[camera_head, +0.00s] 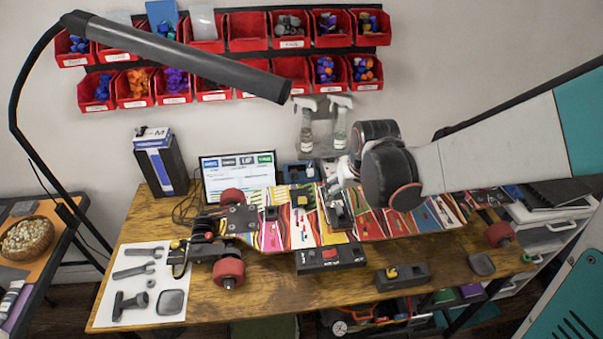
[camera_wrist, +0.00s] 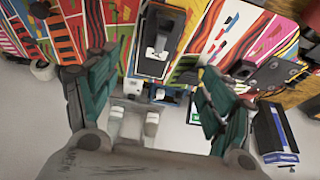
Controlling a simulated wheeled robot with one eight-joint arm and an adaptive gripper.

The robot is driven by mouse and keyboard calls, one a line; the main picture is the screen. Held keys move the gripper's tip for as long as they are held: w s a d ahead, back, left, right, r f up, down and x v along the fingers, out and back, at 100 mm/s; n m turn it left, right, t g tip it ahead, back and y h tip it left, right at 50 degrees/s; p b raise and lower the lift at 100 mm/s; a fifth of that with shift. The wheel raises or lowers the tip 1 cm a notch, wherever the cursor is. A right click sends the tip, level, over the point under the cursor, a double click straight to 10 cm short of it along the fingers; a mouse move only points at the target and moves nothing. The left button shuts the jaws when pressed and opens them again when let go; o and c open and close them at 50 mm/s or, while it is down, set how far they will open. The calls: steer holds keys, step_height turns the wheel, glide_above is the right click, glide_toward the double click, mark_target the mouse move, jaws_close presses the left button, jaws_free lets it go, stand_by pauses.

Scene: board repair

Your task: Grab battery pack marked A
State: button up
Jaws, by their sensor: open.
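No letter A is readable in either view, so I cannot tell which part is battery pack A. A dark module with a grey top piece (camera_head: 338,208) sits on the colourful skateboard deck (camera_head: 270,235). It also shows in the wrist view (camera_wrist: 151,66), between my fingers. My gripper (camera_wrist: 157,62) is open and empty, fingers spread either side of that module; I cannot tell its height above the deck.
A black box with a red top (camera_head: 315,260) and one with a yellow part (camera_head: 403,279) lie on the table's front. A monitor (camera_head: 238,176), a blue-and-black carton (camera_head: 160,165) and spray bottles (camera_head: 306,130) stand behind. A lamp (camera_head: 180,55) arches over the left side.

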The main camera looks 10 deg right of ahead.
mark_target(340, 209)
steer(key=b+x, duration=0.2)
steer(key=x, duration=0.5)
steer(key=shift+w+f, duration=0.2)
steer(key=shift+f, duration=0.1)
steer(key=shift+b+x, duration=1.4)
steer(key=shift+x, duration=1.3)
steer(key=shift+s, duration=0.15)
steer(key=shift+r, duration=0.1)
steer(key=c, duration=1.6)
